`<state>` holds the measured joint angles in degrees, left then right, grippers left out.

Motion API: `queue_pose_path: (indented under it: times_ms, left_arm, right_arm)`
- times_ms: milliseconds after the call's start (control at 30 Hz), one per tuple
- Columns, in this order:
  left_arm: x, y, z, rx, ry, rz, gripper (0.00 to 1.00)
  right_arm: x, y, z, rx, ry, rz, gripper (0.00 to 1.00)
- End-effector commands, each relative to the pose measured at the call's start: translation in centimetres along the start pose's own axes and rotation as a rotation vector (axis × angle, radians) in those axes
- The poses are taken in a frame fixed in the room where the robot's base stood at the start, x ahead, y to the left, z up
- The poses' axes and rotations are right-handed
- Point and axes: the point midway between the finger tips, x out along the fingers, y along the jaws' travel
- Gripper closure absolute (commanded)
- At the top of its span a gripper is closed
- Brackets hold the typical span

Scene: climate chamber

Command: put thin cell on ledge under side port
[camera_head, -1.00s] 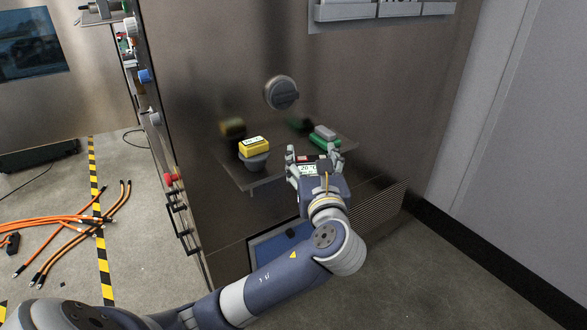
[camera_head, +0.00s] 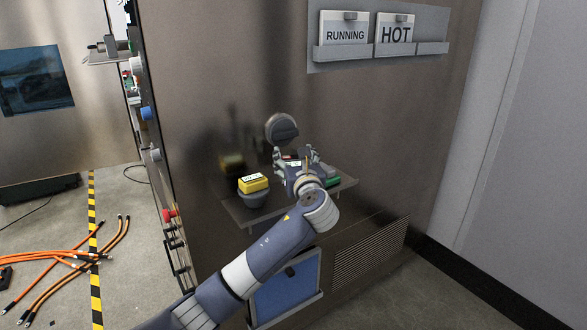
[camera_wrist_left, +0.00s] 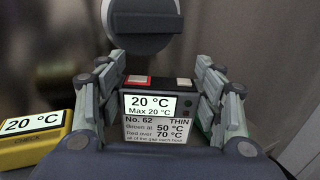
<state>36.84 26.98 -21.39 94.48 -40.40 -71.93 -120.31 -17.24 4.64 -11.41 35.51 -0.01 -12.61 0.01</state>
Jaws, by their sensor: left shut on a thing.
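The thin cell (camera_wrist_left: 150,132) is a dark block with a label reading "No. 62 THIN" and a display at 20 °C, Max 20 °C. My left gripper (camera_head: 295,157) is shut on it, with fingers on both sides; the gripper also shows in the left wrist view (camera_wrist_left: 160,88). In the head view the hand largely hides the cell. The ledge (camera_head: 239,211) sticks out from the chamber's side wall, below and around the hand. The side port (camera_head: 282,129) is a round grey cap just above the hand, and it fills the top of the wrist view (camera_wrist_left: 143,22). My right gripper is out of view.
A yellow device (camera_head: 250,183) sits on a grey cup-shaped holder (camera_head: 253,197) at the ledge's left. A green object (camera_head: 334,182) is at its right, partly hidden. Signs "RUNNING" (camera_head: 345,34) and "HOT" (camera_head: 396,34) hang above. Orange cables (camera_head: 68,258) lie on the floor.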

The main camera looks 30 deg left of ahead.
Motion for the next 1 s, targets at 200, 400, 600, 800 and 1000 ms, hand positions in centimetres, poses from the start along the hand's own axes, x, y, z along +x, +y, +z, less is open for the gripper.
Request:
queue_pose_path:
  times_ms: [200,400,600,800,1000]
  left_arm:
    - [0.9,0.0,-0.5,0.001,0.0,0.0,0.73]
    - [0.8,0.0,-3.1,0.001,0.0,0.0,0.73]
    - [0.8,0.0,-3.4,0.0,-0.002,0.0,0.73]
    - [0.8,0.0,-3.8,0.001,0.001,0.0,0.34]
    - [0.8,0.0,-3.8,0.001,0.001,0.0,0.19]
  right_arm:
    - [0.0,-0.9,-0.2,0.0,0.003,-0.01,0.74]
    - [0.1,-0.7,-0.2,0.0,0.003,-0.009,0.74]
    - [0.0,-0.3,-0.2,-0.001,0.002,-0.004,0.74]
    - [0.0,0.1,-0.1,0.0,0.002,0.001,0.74]
    - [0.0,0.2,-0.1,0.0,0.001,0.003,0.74]
